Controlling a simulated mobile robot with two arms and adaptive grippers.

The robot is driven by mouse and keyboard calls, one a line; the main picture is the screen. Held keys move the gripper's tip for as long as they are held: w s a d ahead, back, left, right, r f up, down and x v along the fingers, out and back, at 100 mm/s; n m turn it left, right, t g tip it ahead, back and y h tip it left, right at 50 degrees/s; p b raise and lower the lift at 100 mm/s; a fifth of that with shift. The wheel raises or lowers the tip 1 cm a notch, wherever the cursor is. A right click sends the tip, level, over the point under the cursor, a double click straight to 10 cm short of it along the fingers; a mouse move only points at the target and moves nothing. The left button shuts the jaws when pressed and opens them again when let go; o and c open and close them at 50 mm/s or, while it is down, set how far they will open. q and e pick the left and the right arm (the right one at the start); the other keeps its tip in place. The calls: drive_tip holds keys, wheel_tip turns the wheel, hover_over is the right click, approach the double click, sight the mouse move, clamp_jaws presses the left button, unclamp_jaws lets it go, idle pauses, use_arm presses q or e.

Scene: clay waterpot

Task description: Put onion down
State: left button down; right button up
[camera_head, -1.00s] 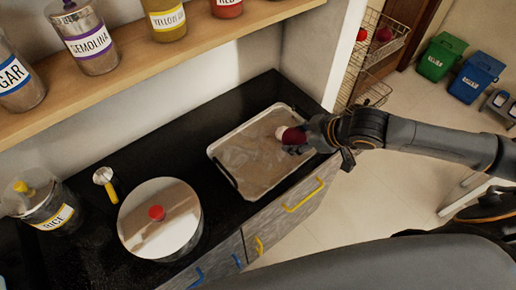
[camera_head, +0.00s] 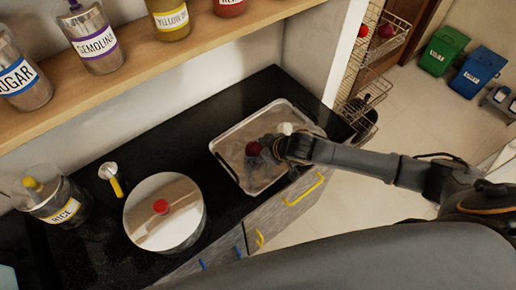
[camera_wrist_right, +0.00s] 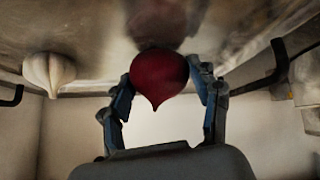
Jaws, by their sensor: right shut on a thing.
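A dark red onion (camera_head: 253,148) is between the fingers of my right gripper (camera_head: 268,148), over the metal tray (camera_head: 232,135) on the black counter. The wrist view shows the onion (camera_wrist_right: 159,77) gripped between the two blue-padded fingertips, with its pointed end toward the palm. The tray's shiny surface is close beyond it. I cannot tell whether the onion touches the tray. A white garlic bulb (camera_head: 286,128) is in the tray beside my gripper, and it also shows at the left of the wrist view (camera_wrist_right: 48,72). My left gripper is out of view.
A round lidded pot (camera_head: 165,212) stands left of the tray. A yellow-handled utensil (camera_head: 112,178) and a rice jar (camera_head: 52,200) are farther left. A shelf (camera_head: 130,62) with several labelled jars runs above the counter. The tray's left part is bare.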

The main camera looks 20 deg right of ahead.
drive_tip(key=shift+f, duration=0.2)
drive_tip(key=o, duration=1.2)
drive_tip(key=shift+r, duration=0.2)
drive_tip(key=v, duration=1.2)
drive_tip(key=shift+b, duration=0.35)
drive_tip(key=shift+f, duration=0.1)
